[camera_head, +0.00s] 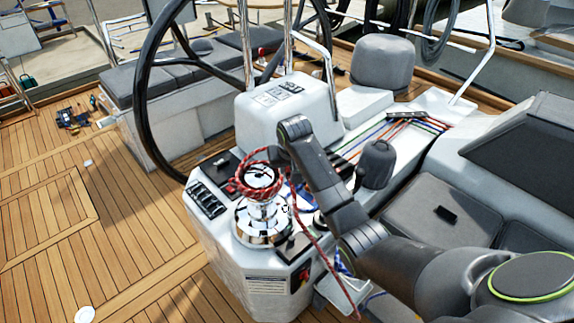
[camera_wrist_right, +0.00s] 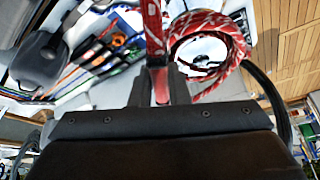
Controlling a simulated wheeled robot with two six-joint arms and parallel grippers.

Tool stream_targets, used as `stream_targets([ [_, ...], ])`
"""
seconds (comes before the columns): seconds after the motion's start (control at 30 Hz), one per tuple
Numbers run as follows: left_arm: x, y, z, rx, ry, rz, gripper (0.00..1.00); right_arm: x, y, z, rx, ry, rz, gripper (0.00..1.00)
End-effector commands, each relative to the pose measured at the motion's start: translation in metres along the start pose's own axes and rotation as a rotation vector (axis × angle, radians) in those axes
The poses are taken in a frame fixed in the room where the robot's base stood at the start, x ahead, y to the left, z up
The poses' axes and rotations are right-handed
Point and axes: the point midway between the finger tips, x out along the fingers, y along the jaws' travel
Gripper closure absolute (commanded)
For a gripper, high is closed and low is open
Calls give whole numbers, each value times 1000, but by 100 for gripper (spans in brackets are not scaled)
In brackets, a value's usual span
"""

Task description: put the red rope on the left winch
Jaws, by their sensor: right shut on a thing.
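The chrome winch (camera_head: 262,219) stands upright on the white cockpit console. The red rope (camera_head: 238,184) lies in a loop around the top of this winch. Its tail hangs down past the right side of the console. In the right wrist view the rope (camera_wrist_right: 238,58) curves around the shiny round winch top (camera_wrist_right: 203,48). My right gripper (camera_wrist_right: 160,82) is shut on the red rope, close beside the winch top. In the head view my right gripper (camera_head: 274,155) is at the loop's upper right, its fingertips partly hidden. My left gripper is out of view.
A black steering wheel (camera_head: 143,85) and a white pedestal (camera_head: 285,105) stand behind the winch. A dark grey covered knob-like thing (camera_head: 375,163) is right of my right forearm. Several coloured lines (camera_head: 385,133) run along the deck. Open teak floor (camera_head: 60,215) lies at left.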

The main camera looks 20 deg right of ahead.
Motion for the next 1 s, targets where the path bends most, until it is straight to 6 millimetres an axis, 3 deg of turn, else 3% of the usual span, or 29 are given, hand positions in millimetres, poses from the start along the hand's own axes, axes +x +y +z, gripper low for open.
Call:
stream_targets([
  [0.57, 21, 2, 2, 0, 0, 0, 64, 44, 0, 18, 0, 1, -1, 100],
  [1.0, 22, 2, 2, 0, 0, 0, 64, 49, 0, 20, 0, 0, 0, 100],
])
